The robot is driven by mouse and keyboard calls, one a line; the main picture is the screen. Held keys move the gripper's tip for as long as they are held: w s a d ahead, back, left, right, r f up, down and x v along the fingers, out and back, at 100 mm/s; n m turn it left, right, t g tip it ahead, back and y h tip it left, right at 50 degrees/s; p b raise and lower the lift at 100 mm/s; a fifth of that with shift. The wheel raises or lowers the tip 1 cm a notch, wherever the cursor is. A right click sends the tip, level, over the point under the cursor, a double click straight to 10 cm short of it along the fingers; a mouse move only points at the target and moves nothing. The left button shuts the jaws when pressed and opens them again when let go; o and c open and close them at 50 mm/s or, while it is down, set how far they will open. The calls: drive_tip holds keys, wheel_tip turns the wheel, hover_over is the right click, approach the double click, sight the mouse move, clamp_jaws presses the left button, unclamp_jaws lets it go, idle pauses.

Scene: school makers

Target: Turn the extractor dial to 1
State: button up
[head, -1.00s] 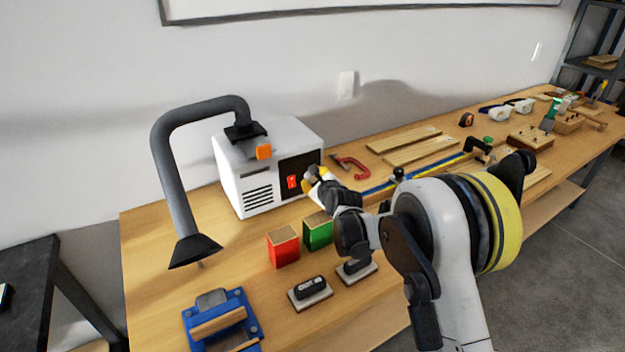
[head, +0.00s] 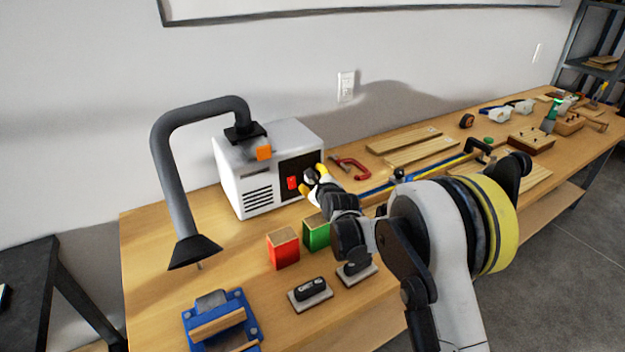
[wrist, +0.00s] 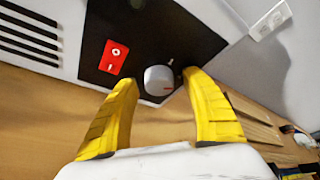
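The extractor (head: 243,180) is a white box with a black hood arm, standing at the back left of the bench. Its dark front panel (wrist: 150,25) carries a red switch (wrist: 114,57) and, to the right of it, a round grey dial (wrist: 159,79) with a red mark low on its face. My gripper (wrist: 158,80) is open, with one yellow finger on each side of the dial. I cannot tell whether the fingertips touch it. In the head view my gripper (head: 313,181) is at the panel and partly covers the dial. I cannot read any dial numbers.
A red block (head: 284,250) and a green block (head: 316,233) stand in front of the extractor, under my arm. Two sanding blocks and a blue vise (head: 222,319) lie nearer the front. A red clamp (head: 352,167) and wooden boards lie to the right.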

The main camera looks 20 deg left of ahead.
drive_tip(key=v, duration=1.2)
